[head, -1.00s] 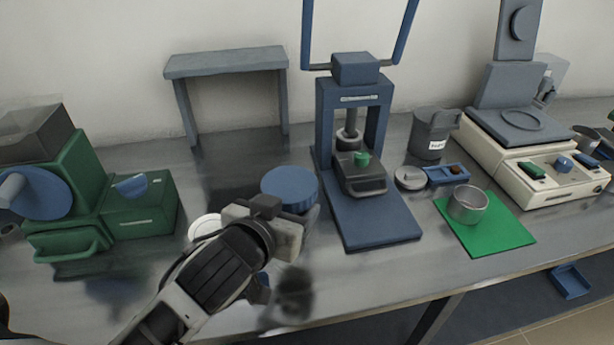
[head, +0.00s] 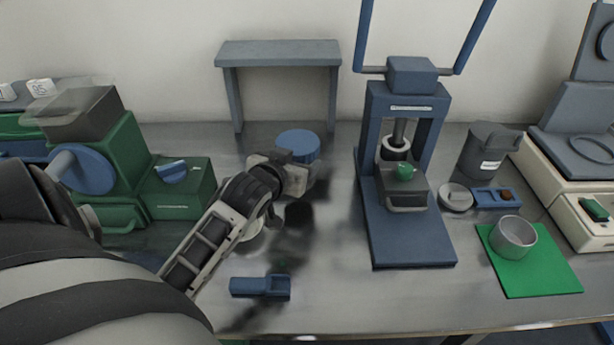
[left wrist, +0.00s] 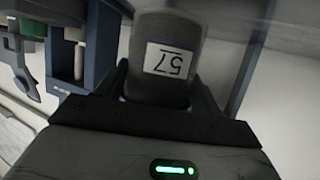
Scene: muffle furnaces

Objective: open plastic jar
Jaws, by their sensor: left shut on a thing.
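The plastic jar has a round blue lid (head: 297,143), seen from above in the head view. Its grey body (left wrist: 165,60), with a white label reading "57", shows between the fingers in the left wrist view. My left gripper (head: 303,167) is shut on the jar's body, below the lid. The lid sits on the jar. The gripper hides most of the body in the head view. I cannot tell for certain whether the jar is clear of the table. My right gripper is not in view.
A blue press (head: 410,225) stands right of the jar. A grey stand (head: 278,53) is behind it. A green machine (head: 180,195) is at the left. A small blue holder (head: 262,287) lies in front. A metal cup (head: 513,237) sits on a green mat (head: 540,275).

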